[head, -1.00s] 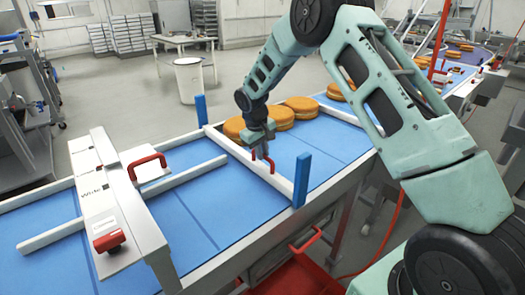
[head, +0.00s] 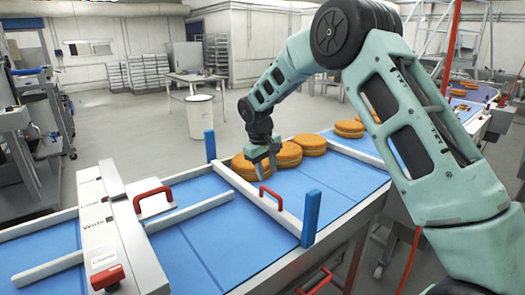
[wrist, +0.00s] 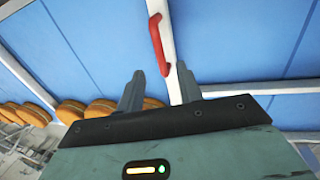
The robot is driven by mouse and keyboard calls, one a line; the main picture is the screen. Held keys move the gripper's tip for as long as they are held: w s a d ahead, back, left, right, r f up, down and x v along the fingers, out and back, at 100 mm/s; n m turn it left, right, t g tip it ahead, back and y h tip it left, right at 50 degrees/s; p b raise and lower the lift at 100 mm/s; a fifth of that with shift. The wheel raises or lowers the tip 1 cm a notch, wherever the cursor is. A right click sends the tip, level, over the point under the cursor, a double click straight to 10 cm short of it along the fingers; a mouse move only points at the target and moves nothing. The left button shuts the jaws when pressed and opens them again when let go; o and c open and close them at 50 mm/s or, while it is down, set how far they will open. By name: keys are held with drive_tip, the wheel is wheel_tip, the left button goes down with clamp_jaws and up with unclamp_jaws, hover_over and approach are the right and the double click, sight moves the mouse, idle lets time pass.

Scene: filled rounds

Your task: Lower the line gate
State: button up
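The line gate (head: 240,186) is a pale bar across the blue belt, low between two blue posts (head: 210,146), (head: 311,218). Its red handle (head: 272,197) stands fully in sight, and it also shows in the wrist view (wrist: 157,42). My gripper (head: 266,166) is just behind and above the handle, apart from it. In the wrist view my gripper (wrist: 159,84) has its two fingers spread with nothing between them but the bar in the background. The handle lies beyond the fingertips. Whether the bar touches the belt is hard to tell.
Filled orange-brown rounds (head: 313,145) sit on the belt behind the gate, the nearest close to my gripper. A white guide unit (head: 103,225) with a red handle (head: 153,201) and red knob (head: 107,277) spans the belt at left.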

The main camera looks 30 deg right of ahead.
wheel_tip(320, 180, up, 9)
drive_tip(key=a+b, duration=0.1)
drive_tip(key=shift+s+a+r, duration=0.15)
drive_tip(key=shift+s+a, duration=0.05)
drive_tip(key=shift+a, duration=0.2)
drive_tip(key=s+a+f+n+y, duration=0.1)
drive_tip(key=s+a+n+y, duration=0.15)
drive_tip(key=s+a, duration=1.5)
drive_tip(key=s+a+f+n, duration=0.1)
drive_tip(key=s+f, duration=0.1)
drive_tip(key=s, duration=0.9)
drive_tip(key=s+f+n, duration=0.2)
drive_tip(key=s+f, duration=0.1)
drive_tip(key=s, duration=0.8)
drive_tip(key=shift+s+a+f, duration=0.15)
drive_tip(key=shift+s+a, duration=0.2)
drive_tip(key=shift+s, duration=0.05)
drive_tip(key=shift+o, duration=0.4)
